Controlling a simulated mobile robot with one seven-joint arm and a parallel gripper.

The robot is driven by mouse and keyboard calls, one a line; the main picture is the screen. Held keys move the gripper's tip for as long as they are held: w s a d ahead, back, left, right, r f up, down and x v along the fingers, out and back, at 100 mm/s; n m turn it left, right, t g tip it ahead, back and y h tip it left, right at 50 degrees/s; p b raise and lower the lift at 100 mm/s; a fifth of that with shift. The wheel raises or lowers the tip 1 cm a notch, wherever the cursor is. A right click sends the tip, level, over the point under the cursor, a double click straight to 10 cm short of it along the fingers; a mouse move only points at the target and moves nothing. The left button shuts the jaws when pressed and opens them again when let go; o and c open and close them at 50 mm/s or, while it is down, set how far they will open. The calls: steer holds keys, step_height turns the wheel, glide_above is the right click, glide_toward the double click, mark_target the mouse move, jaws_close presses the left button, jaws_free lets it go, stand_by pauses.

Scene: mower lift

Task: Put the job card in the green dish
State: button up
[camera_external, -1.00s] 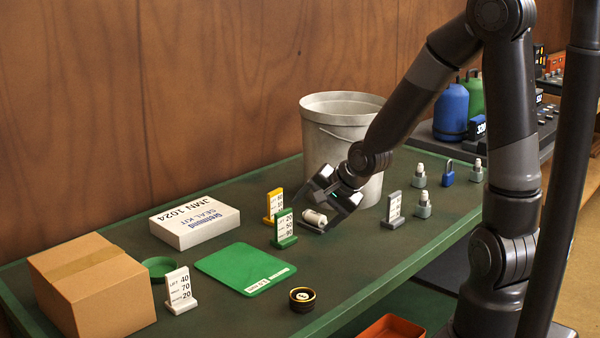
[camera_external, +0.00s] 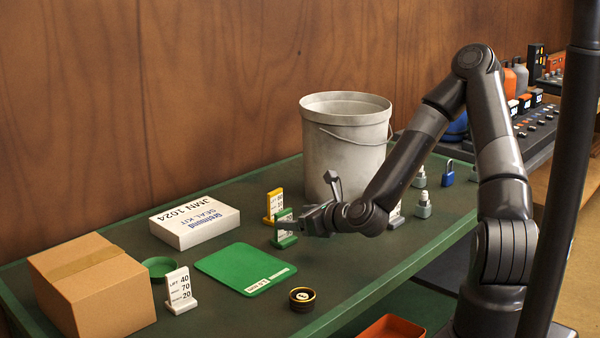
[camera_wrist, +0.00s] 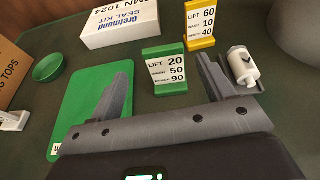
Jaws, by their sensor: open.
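Several upright job cards stand in coloured holders. The green-holder card (camera_external: 284,238) reads 20, 50, 90 and also shows in the wrist view (camera_wrist: 165,70). The yellow-holder card (camera_external: 274,205) stands behind it, and a white-holder card (camera_external: 180,291) stands at the left. A grey-holder card (camera_external: 396,216) is partly hidden by my arm. The green dish (camera_external: 158,266) is round and shallow, beside the cardboard box; it appears at left in the wrist view (camera_wrist: 48,68). My gripper (camera_external: 308,205) is open and empty, its fingers either side of the green-holder card in the wrist view (camera_wrist: 165,66).
A white seal kit box (camera_external: 195,222), flat green mat (camera_external: 245,269), cardboard box (camera_external: 92,284) and black round tin (camera_external: 302,298) are on the bench. A grey bucket (camera_external: 345,140) stands behind my gripper. A white cylindrical part (camera_wrist: 243,68) lies right of the fingers.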

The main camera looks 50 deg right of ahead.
mark_target(285, 214)
steer(key=shift+d+m, duration=0.2)
steer(key=shift+m, duration=0.2)
steer(key=shift+w, duration=0.3)
steer(key=x, duration=0.7)
steer(key=shift+d+r, duration=0.1)
steer(key=shift+c, duration=0.3)
steer(key=c, duration=1.4)
steer(key=shift+r, duration=0.1)
